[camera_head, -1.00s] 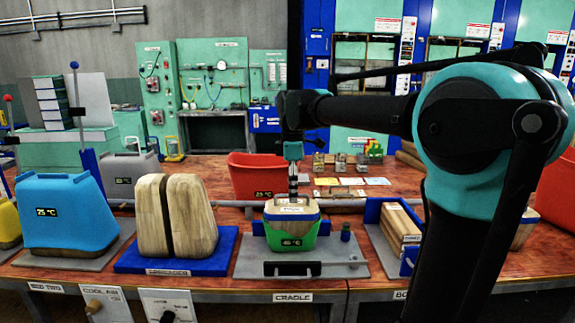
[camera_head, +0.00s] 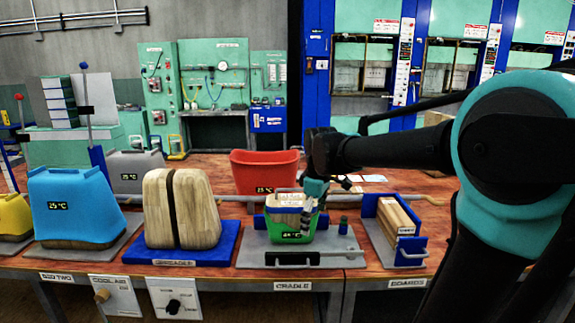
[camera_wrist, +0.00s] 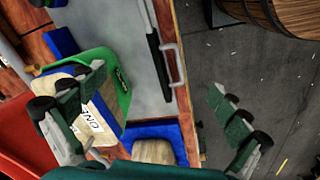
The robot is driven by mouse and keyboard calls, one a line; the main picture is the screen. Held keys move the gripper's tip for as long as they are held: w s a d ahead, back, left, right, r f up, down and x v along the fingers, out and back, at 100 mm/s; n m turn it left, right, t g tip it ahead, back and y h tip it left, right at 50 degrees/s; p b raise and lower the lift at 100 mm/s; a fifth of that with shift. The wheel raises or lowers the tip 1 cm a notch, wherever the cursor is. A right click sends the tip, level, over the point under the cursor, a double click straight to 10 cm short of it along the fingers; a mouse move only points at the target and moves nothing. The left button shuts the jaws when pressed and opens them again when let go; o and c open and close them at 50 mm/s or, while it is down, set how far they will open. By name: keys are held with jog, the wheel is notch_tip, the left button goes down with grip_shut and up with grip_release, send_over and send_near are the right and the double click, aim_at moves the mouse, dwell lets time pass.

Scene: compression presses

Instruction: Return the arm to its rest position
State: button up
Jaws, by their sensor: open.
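My arm reaches in from the right in the head view, bent at a large teal joint. My gripper (camera_head: 312,208) hangs in front of the right side of a green container (camera_head: 287,233) on the cradle. In the wrist view my gripper (camera_wrist: 157,78) has its two fingers wide apart, with nothing held between them. The green container (camera_wrist: 113,72) shows there behind the left finger. A wooden block (camera_head: 287,203) with a white label sits in the container. Whether a finger touches the container cannot be told.
The grey cradle plate (camera_head: 257,247) has a black handle. A blue holder with boards (camera_head: 398,217) stands to its right, a split wooden block (camera_head: 183,210) to its left. A red bin (camera_head: 264,172) stands behind. The wrist view shows a barrel (camera_wrist: 275,22) and open floor.

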jog(key=s+d+f+m+t, duration=0.1)
jog(key=s+d+f+m, duration=0.4)
jog(key=f, duration=0.4)
jog(key=s+d+f+m+t, duration=0.2)
jog(key=s+d+f+m, duration=0.4)
jog(key=s+f, duration=0.3)
jog(key=shift+s+d+m, duration=0.2)
jog(key=shift+s+m, duration=0.3)
jog(key=shift+m, duration=0.3)
